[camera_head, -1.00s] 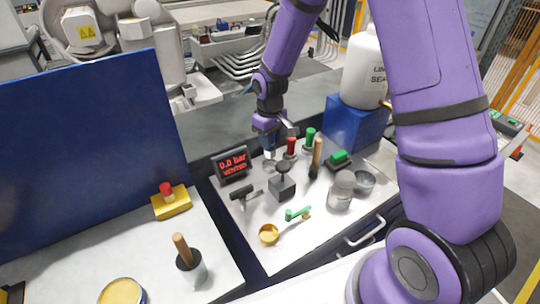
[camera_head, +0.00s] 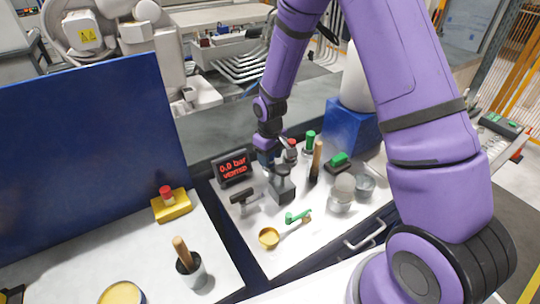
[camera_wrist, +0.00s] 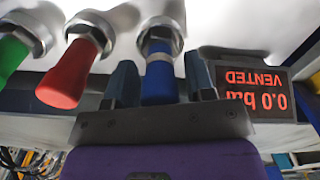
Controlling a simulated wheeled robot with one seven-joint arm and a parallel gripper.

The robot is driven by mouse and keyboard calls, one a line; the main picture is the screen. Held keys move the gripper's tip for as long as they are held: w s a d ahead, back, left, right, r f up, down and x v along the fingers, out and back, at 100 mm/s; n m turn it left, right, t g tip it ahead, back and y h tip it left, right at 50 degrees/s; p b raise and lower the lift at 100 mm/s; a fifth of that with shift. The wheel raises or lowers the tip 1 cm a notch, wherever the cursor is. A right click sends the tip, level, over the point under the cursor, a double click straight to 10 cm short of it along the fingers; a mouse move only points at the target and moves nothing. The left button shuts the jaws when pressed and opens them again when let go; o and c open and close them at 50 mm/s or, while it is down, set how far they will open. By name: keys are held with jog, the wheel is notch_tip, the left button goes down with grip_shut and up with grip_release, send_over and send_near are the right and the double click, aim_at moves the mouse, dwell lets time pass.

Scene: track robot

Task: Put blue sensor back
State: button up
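The blue sensor (camera_wrist: 159,78) stands in a metal fitting (camera_wrist: 160,35) in the wrist view, at the end of a row with the red sensor (camera_wrist: 70,72) and the green sensor (camera_wrist: 10,55). My gripper (camera_wrist: 161,82) has one finger on each side of the blue sensor. A narrow gap shows at the right finger; contact at the left finger is unclear. In the head view my gripper (camera_head: 272,160) is low over the bench beside the red sensor (camera_head: 291,143), and it hides the blue sensor there.
A display (camera_head: 233,168) reading 0.0 bar, vented, stands just left of my gripper. A dark block (camera_head: 282,190), a wooden-handled tool (camera_head: 317,158), a green-handled item (camera_head: 298,216) and metal cups (camera_head: 342,190) crowd the bench. A blue box (camera_head: 350,127) stands behind right.

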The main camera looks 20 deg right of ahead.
jog(key=shift+o, duration=0.3)
jog(key=shift+r, duration=0.1)
jog(key=s+d+r+m+t, duration=0.1)
jog(key=s+r, duration=0.1)
jog(key=r, duration=0.9)
jog(key=s+d+r, duration=0.1)
jog(key=s+r, duration=0.2)
jog(key=r, duration=0.8)
jog(key=s+d+r+m+t, duration=0.2)
jog(key=s+r, duration=0.5)
jog(key=s, duration=0.5)
jog(key=s+d+r+m+t, duration=0.2)
jog(key=s+r, duration=0.5)
jog(key=s, duration=0.5)
jog(key=shift+d+r, duration=0.4)
jog(key=shift+d, duration=0.05)
